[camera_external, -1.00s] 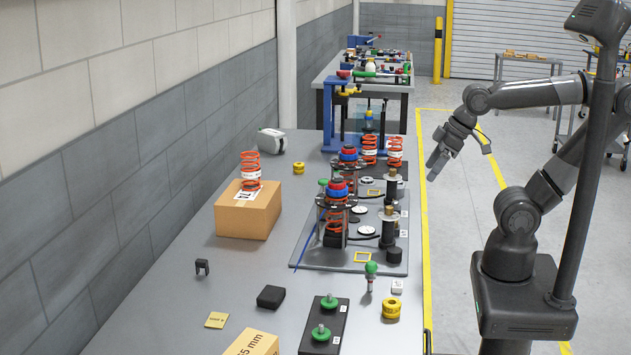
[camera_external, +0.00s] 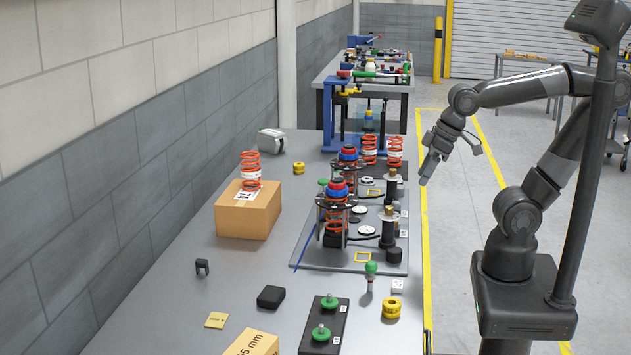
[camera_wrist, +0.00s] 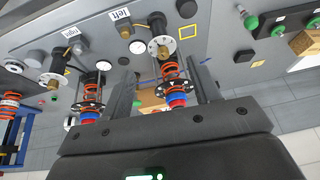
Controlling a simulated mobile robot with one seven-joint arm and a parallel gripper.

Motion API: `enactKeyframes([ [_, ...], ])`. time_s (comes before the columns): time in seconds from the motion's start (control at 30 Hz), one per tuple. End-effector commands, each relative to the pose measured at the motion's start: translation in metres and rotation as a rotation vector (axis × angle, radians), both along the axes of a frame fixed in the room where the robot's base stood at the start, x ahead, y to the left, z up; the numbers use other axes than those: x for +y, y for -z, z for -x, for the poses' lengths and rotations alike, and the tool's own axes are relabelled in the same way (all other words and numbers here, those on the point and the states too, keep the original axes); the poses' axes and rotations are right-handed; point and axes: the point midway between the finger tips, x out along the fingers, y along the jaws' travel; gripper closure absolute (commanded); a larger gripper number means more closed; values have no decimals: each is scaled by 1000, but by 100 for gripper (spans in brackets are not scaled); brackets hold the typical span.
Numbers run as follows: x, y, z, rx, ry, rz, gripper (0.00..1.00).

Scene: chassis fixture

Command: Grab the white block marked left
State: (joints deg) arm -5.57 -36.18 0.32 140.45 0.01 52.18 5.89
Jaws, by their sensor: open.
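A small white block marked left (camera_wrist: 120,14) shows upside down at the top of the wrist view, beside a black cylinder with a brass top. It appears to be the nearer white block (camera_external: 404,233) at the fixture plate's right edge in the external view, where its text is too small to read. A second white block, marked right (camera_wrist: 72,31), lies left of it in the wrist view. My gripper (camera_external: 426,172) is open and empty, raised above the table's right edge and apart from both blocks. Its two fingers (camera_wrist: 163,72) also show in the wrist view.
The fixture plate (camera_external: 320,262) carries several red springs (camera_external: 337,205) and upright black cylinders (camera_external: 388,228) close to the blocks. A loose white block (camera_external: 397,286), a yellow ring (camera_external: 391,308) and a green-knobbed part (camera_external: 371,268) stand nearer the camera. A cardboard box (camera_external: 248,212) is left.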

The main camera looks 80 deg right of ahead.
Motion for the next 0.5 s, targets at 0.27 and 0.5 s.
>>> enactKeyframes([
  [0.27,76,30,-36,190,-21,-25,44],
  [0.5,148,66,-47,332,-16,3,44],
])
